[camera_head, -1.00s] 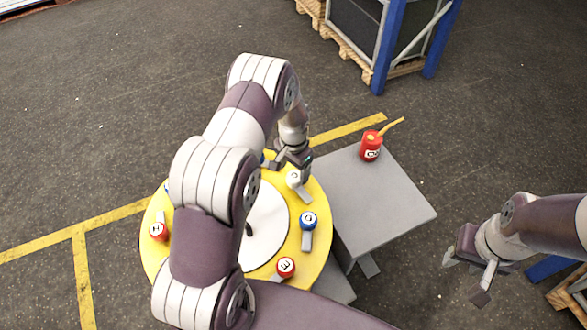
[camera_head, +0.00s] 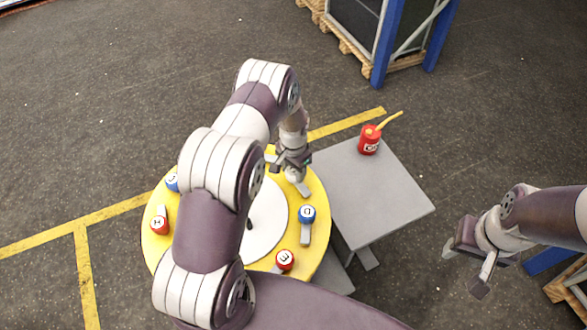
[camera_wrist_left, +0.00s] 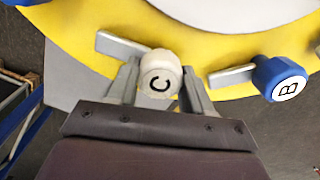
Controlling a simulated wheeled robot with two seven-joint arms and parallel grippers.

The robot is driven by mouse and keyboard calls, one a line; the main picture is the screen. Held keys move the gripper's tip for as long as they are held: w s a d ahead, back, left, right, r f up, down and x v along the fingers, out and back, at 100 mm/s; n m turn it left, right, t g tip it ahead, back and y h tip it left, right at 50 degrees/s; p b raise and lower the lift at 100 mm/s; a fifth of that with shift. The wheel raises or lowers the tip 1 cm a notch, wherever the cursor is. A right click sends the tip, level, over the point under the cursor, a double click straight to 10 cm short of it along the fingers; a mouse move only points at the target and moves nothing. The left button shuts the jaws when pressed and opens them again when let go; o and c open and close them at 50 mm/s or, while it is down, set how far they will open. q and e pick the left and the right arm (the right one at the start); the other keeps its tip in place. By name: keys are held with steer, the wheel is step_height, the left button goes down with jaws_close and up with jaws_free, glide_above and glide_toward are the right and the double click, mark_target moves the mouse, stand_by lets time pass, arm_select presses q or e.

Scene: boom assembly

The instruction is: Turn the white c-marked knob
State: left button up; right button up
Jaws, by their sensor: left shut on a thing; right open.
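The white c-marked knob (camera_wrist_left: 160,76) sits between the fingers of my left gripper (camera_wrist_left: 160,72) in the left wrist view, its letter facing the camera. Its grey lever (camera_wrist_left: 120,46) points left there. In the head view the white knob (camera_head: 295,175) is partly hidden under my left gripper (camera_head: 291,164), and its lever (camera_head: 303,189) points down and right. My left gripper is shut on the knob, which is on the round yellow panel (camera_head: 318,240). My right gripper (camera_head: 464,272) is open and empty, apart from the panel at the right.
A blue B knob (camera_wrist_left: 280,79) is beside the white knob. A blue knob (camera_head: 307,214) and red knobs (camera_head: 284,261) (camera_head: 159,223) are also on the panel. A red can (camera_head: 369,141) stands on the grey table (camera_head: 385,200). My left arm covers part of the panel.

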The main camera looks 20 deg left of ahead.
arm_select(q)
steer(key=m+b, duration=0.2)
steer(key=m, duration=0.1)
steer(key=shift+w+f, duration=0.1)
steer(key=m+b, duration=0.3)
steer(key=m, duration=0.2)
steer(key=m+b, duration=0.2)
steer(key=m, duration=0.4)
steer(key=m+b, duration=0.1)
steer(key=m, duration=0.2)
steer(key=shift+w+r+m+b, duration=0.1)
steer(key=shift+r+m+b, duration=0.2)
stand_by(0.5)
steer(key=o, duration=0.9)
steer(key=shift+o, duration=0.7)
